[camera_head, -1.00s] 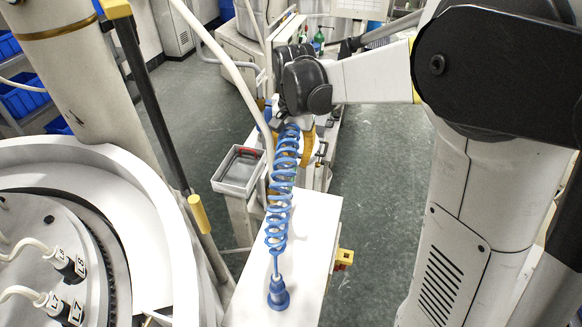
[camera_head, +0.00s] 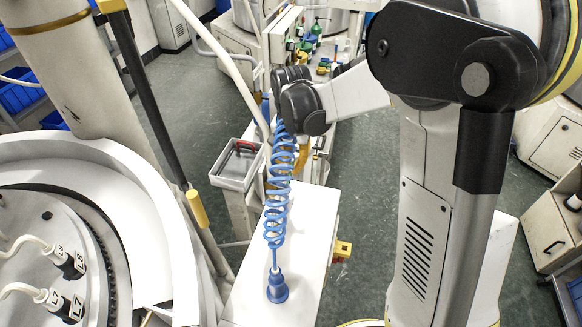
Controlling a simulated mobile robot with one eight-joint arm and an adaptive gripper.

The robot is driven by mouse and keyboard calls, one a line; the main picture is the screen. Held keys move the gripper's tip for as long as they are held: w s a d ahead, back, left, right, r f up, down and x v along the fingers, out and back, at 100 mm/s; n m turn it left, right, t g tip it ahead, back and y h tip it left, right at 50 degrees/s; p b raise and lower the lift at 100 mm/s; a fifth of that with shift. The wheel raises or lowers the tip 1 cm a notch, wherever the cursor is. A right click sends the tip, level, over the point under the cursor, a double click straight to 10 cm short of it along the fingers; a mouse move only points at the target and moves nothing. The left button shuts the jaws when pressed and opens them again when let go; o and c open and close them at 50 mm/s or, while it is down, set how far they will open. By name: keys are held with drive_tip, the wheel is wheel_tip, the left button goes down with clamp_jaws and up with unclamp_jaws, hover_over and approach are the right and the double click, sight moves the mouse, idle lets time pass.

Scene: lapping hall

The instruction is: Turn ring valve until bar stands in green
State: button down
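I cannot make out the ring valve, its bar or a green zone for certain. A yellow-orange curved part (camera_head: 301,160) shows just below my dark wrist joint, mostly hidden behind the blue coiled hose and my arm. I cannot tell whether it belongs to the valve. My arm reaches from the right to the far end of the white bench. My gripper is hidden behind my wrist, so its fingers and any contact do not show.
The blue coiled hose (camera_head: 278,205) runs along the white bench top (camera_head: 312,215) to a blue fitting (camera_head: 277,288). A grey tray (camera_head: 238,165) with a red-handled item stands left of it. A large round machine (camera_head: 110,185) fills the left. Green floor (camera_head: 355,190) is open right of the bench.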

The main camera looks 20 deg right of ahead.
sight(289, 178)
drive_tip(key=shift+s+a, duration=0.1)
drive_tip(key=shift+s+a+r+t+h+b, duration=0.1)
drive_tip(key=shift+s+t+h+b, duration=0.1)
drive_tip(key=shift+t, duration=0.15)
drive_tip(key=shift+s+a+r+t+h+b, duration=0.1)
drive_tip(key=shift+t+h+b, duration=0.1)
drive_tip(key=shift+t, duration=0.15)
drive_tip(key=shift+w+d, duration=0.1)
drive_tip(key=c, duration=1.6)
unclamp_jaws()
drive_tip(key=shift+r, duration=0.15)
drive_tip(key=r, duration=0.4)
drive_tip(key=s+r, duration=0.1)
drive_tip(key=r, duration=0.2)
drive_tip(key=a+r, duration=0.1)
drive_tip(key=r, duration=0.3)
drive_tip(key=shift+s+r, duration=0.15)
drive_tip(key=shift+r, duration=0.2)
